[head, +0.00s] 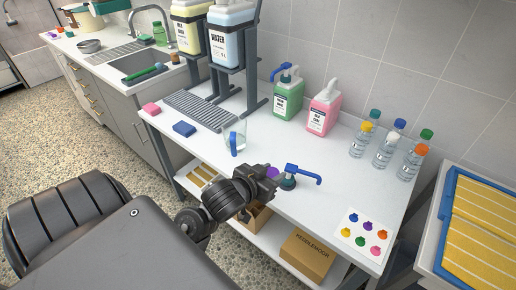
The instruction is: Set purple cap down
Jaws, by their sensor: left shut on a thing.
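The purple cap (272,172) is at the tip of my left gripper (268,181), which is shut on it above the front part of the white table (335,190). The jaws partly hide the cap, and I cannot tell whether it touches the table. A white card (363,235) with several coloured spots lies at the table's front right, to the right of the gripper. One spot on it is purple. My right gripper is not in view.
A blue pump head (302,176) lies just right of the gripper. A clear jug (235,142) stands to the left. Green (288,98) and pink (323,115) jugs and several capped bottles (385,152) stand behind. Yellow towels (485,225) lie at right.

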